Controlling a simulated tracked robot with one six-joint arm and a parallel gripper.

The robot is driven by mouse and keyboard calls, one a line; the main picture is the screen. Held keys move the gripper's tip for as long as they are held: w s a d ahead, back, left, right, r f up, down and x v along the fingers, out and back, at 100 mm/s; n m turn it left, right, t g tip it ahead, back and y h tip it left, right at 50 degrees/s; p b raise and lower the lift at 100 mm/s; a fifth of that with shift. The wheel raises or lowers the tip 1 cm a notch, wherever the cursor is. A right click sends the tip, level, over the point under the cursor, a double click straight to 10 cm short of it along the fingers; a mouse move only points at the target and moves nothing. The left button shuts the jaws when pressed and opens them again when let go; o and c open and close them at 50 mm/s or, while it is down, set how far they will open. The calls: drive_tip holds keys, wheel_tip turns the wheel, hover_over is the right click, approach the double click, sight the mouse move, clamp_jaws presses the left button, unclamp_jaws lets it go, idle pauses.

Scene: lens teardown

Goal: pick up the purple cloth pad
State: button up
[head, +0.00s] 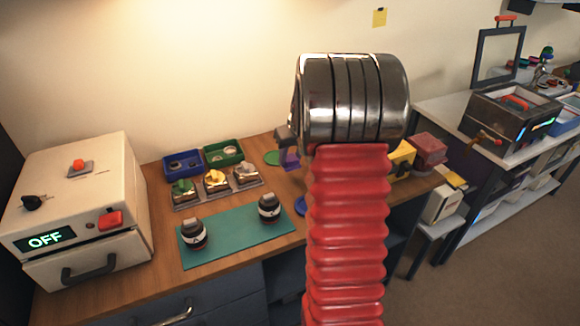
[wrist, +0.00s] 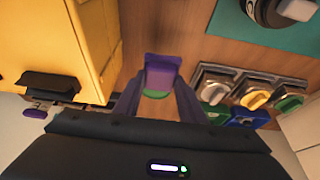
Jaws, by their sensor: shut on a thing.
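The purple cloth pad (wrist: 163,70) is between the fingertips of my gripper (wrist: 158,88) in the wrist view. My gripper is shut on it, with a dark purple finger on each side. In the head view my gripper (head: 288,158) shows only in part, left of my arm, over the back of the wooden bench. A purple patch shows there, but I cannot tell pad from fingers. My arm hides the rest. Whether the pad is clear of the bench top cannot be told.
A green disc (head: 272,157) lies close by on the bench. Left are a tray with several small blocks (head: 216,183), blue (head: 183,164) and green (head: 224,152) bins, and a teal mat (head: 232,232) with two lens parts. A yellow box (wrist: 60,45) stands close beside my gripper.

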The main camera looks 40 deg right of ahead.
sight(291, 159)
drive_tip(key=shift+r, duration=1.7)
drive_tip(key=o, duration=0.5)
drive_tip(key=c, duration=0.4)
drive_tip(key=shift+w+a, duration=0.2)
drive_tip(key=shift+a, duration=0.1)
drive_tip(key=w+a+r, duration=0.3)
drive_tip(key=a, duration=0.9)
drive_tip(key=w+a+r, duration=0.3)
drive_tip(key=a, duration=0.9)
drive_tip(key=w+a+r, duration=0.2)
drive_tip(key=w+a, duration=0.2)
drive_tip(key=a, duration=0.8)
drive_tip(key=shift+a+r, duration=0.4)
drive_tip(key=shift+s, duration=0.15)
